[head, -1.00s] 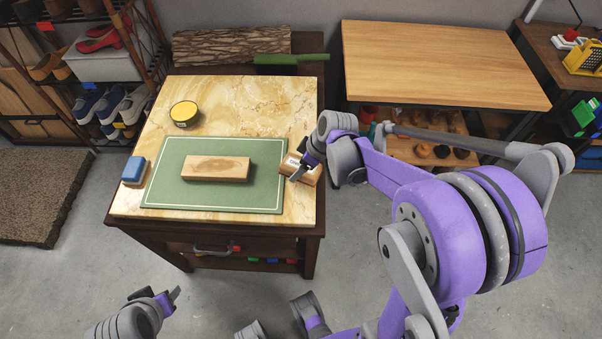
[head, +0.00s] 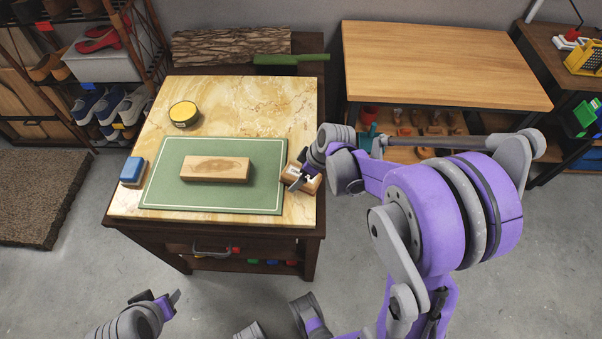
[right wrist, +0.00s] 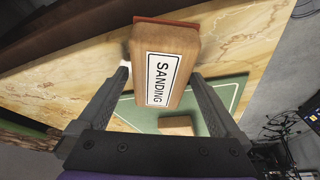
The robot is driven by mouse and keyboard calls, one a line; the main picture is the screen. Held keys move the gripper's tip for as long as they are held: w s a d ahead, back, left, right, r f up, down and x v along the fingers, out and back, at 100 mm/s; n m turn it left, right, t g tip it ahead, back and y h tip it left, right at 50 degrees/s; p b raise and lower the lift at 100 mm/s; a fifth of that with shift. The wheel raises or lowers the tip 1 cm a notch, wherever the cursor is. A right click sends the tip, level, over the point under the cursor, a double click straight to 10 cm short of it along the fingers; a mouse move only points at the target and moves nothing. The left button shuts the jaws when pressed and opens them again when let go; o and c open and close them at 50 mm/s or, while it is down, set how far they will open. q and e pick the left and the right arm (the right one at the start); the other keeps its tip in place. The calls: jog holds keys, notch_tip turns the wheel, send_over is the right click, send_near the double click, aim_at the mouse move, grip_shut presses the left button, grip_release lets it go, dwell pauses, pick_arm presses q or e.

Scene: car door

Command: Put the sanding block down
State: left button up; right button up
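The sanding block (head: 312,184) is wooden with a white label; the right wrist view shows the label reading SANDING and a red face at one end of the block (right wrist: 184,95). My right gripper (head: 296,180) is at the block, by the right edge of the marble-topped table (head: 235,110). I cannot tell whether the block touches the tabletop. My left gripper (head: 172,297) is low at the bottom left, away from the table; its opening is unclear.
A green mat (head: 212,200) lies on the table with a wooden piece (head: 215,169) on it. A blue block (head: 132,170) is left of the mat, and a yellow-topped tin (head: 184,113) is behind it. The back right of the tabletop is clear. A wooden table (head: 440,65) stands at right.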

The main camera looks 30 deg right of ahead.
jog(key=shift+r, duration=0.15)
jog(key=p+v, duration=0.3)
jog(key=v, duration=0.9)
jog(key=s+a+m+t+h, duration=0.1)
jog(key=s+a+m+h, duration=0.1)
jog(key=s+a+m, duration=0.5)
jog(key=s+a, duration=0.2)
jog(key=s, duration=0.4)
jog(key=shift+a+f+h, duration=0.25)
jog(key=shift+a+h, duration=0.05)
jog(key=shift+h, duration=0.1)
notch_tip(320, 180, up, 6)
jog(key=w+p, duration=0.1)
jog(key=p, duration=0.4)
jog(key=shift+r+t, duration=0.15)
jog(key=shift+t, duration=0.15)
